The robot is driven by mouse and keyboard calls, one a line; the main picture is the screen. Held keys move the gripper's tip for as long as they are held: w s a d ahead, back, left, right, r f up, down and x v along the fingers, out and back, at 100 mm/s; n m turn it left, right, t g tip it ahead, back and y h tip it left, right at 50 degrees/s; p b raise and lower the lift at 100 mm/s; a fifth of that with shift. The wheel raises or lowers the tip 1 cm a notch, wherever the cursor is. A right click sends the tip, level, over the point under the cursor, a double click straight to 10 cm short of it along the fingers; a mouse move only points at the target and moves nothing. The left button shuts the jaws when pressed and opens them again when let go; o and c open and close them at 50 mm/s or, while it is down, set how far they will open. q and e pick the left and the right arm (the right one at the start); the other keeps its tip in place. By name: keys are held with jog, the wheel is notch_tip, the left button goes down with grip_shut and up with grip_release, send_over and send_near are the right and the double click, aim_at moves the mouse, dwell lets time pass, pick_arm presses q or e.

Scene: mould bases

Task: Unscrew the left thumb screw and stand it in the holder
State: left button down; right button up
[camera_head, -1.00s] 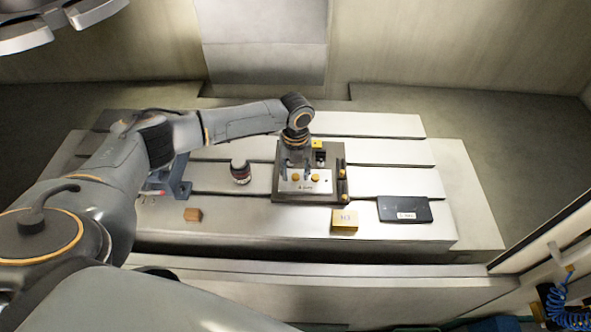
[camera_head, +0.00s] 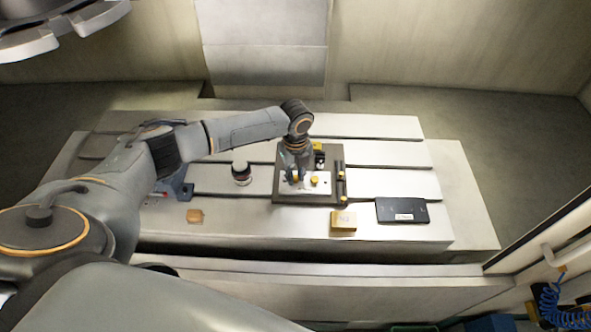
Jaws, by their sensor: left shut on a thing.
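A dark mould base (camera_head: 310,199) with a light plate (camera_head: 322,190) lies near the middle of the machine table in the head view. My left gripper (camera_head: 295,180) points down over the left part of this plate. It is shut on the left thumb screw, a small yellow knob mostly hidden between the fingers. Another yellow thumb screw (camera_head: 314,181) shows just right of the fingers. Whether the held screw still touches the plate cannot be told. A black piece with yellow (camera_head: 318,147) stands behind, partly hidden by my wrist; I cannot tell which part is the holder.
Dark bars (camera_head: 340,170) line the base's right edge. A round jar-like object (camera_head: 241,173) and a blue bracket (camera_head: 180,189) stand to the left. A small orange block (camera_head: 195,216), a yellow box (camera_head: 343,220) and a black tablet-like plate (camera_head: 402,210) lie in front on the slotted table (camera_head: 250,225).

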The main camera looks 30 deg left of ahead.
pick_arm(q)
jog(key=n, duration=0.4)
jog(key=shift+n, duration=0.3)
jog(key=n, duration=0.8)
jog(key=shift+n, duration=0.4)
jog(key=n, duration=0.9)
